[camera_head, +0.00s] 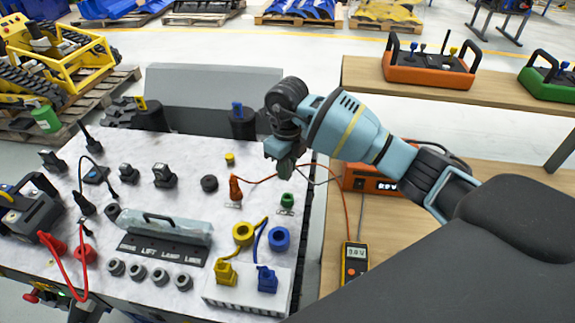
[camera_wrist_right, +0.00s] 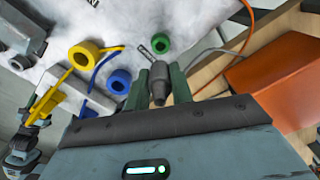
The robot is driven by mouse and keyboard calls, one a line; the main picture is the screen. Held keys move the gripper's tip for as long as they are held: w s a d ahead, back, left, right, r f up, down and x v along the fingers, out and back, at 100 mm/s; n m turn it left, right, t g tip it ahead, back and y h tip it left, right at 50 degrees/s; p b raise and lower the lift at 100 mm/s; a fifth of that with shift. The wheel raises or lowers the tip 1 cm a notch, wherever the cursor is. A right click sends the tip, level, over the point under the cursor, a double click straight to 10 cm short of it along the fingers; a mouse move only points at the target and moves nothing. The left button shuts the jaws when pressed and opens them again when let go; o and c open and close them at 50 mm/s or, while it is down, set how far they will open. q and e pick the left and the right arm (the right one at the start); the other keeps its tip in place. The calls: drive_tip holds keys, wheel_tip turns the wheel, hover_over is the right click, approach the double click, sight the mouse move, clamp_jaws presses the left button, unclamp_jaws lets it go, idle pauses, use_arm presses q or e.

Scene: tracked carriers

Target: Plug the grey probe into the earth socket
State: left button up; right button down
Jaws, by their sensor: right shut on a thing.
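The grey probe (camera_wrist_right: 158,82) is held between the fingers of my right gripper (camera_wrist_right: 160,88), its tip pointing at the green socket. In the head view my right gripper (camera_head: 282,168) is over the right edge of the white bench, above and just behind the green socket (camera_head: 287,200). The green socket, apparently the earth socket, has a small marked plate beside it; it also shows in the wrist view (camera_wrist_right: 160,42). The probe tip looks apart from the socket. In the head view the gripper hides most of the probe. A teal and dark part at the wrist view's lower left may be my left arm.
A red probe (camera_head: 235,190) stands left of the green socket. Yellow (camera_head: 243,233) and blue (camera_head: 279,239) rings with cabled plugs lie in front. A meter (camera_head: 355,262) and an orange box (camera_head: 365,178) are on the wooden table at right. Thin leads cross the gap.

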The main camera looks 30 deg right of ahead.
use_arm(q)
drive_tip(key=shift+r, duration=0.15)
idle(0.4)
use_arm(e)
drive_tip(key=shift+f+b, duration=0.7)
drive_tip(key=shift+f, duration=2.1)
use_arm(q)
drive_tip(key=shift+s+d+f+g, duration=0.1)
drive_tip(key=shift+s+f+g, duration=0.05)
drive_tip(key=shift+s+f, duration=0.4)
drive_tip(key=shift+s+f+g, duration=0.15)
drive_tip(key=shift+s+f, duration=0.15)
drive_tip(key=shift+f, duration=0.4)
use_arm(e)
drive_tip(key=shift+f, duration=0.1)
use_arm(q)
drive_tip(key=shift+w+r, duration=0.4)
drive_tip(key=shift+r, duration=0.05)
drive_tip(key=shift+s+f, duration=0.45)
drive_tip(key=shift+f, duration=0.05)
use_arm(e)
drive_tip(key=shift+f, duration=1.1)
use_arm(q)
drive_tip(key=shift+w+r, duration=0.25)
drive_tip(key=shift+s+f, duration=0.1)
drive_tip(key=shift+s, duration=0.05)
use_arm(e)
drive_tip(key=shift+f, duration=0.25)
